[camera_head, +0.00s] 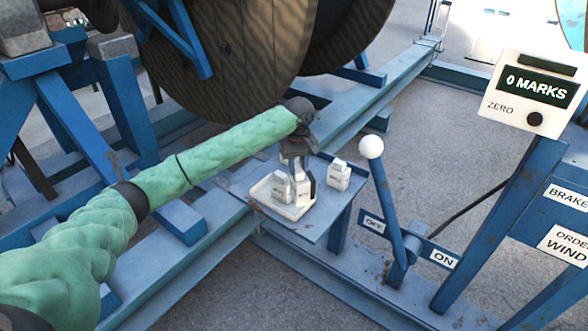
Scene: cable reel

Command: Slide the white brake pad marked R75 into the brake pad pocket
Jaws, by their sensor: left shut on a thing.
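My left gripper (300,172) points down over the small blue shelf and is shut on a white block-shaped pad (302,193). The held pad is upright at the right side of a shallow white tray (262,197); whether it touches the tray I cannot tell. A second white pad (281,187) stands in the tray just left of it. A third white pad (338,177) stands on the shelf to the right, outside the tray. The pads carry small dark print too small to read, so I cannot tell which is R75. I cannot make out the brake pad pocket. My right gripper is not in view.
The blue shelf (322,226) is fixed to the blue frame. A lever with a white ball knob (371,147) stands close right, between OFF and ON plates. A large wooden reel (225,60) rises behind. A counter (538,92) reads 0 MARKS at right.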

